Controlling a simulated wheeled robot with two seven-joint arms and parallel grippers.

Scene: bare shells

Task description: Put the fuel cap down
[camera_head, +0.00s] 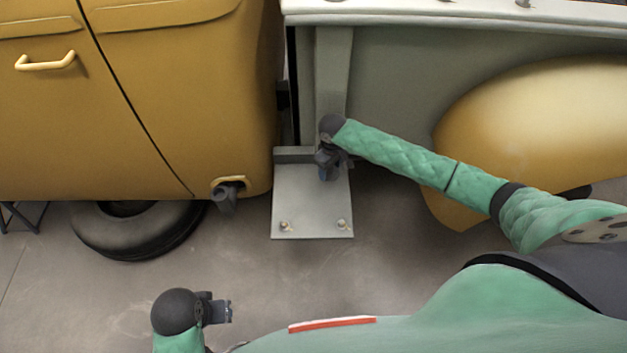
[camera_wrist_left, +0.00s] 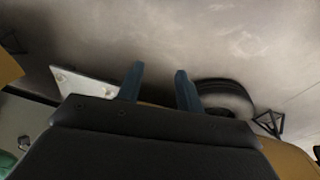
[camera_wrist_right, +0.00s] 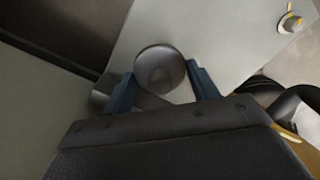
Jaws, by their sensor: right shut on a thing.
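The fuel cap (camera_wrist_right: 160,68) is a round grey disc between the fingers of my right gripper (camera_wrist_right: 161,88) in the right wrist view. My right gripper (camera_head: 329,174) is shut on it, over the upper right part of a pale metal plate (camera_head: 312,208) in the head view. I cannot tell whether the cap touches the plate. In the head view the gripper hides the cap. My left gripper (camera_head: 226,311) is at the lower left of the head view. In the left wrist view its fingers (camera_wrist_left: 159,84) stand apart with nothing between them.
A dark filler pipe (camera_head: 226,196) sticks out of the yellow truck body (camera_head: 185,110), left of the plate. Two bolts sit at the plate's front corners; its front half is clear. A tire (camera_head: 135,228) lies below the body. A yellow fender (camera_head: 545,120) is at right.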

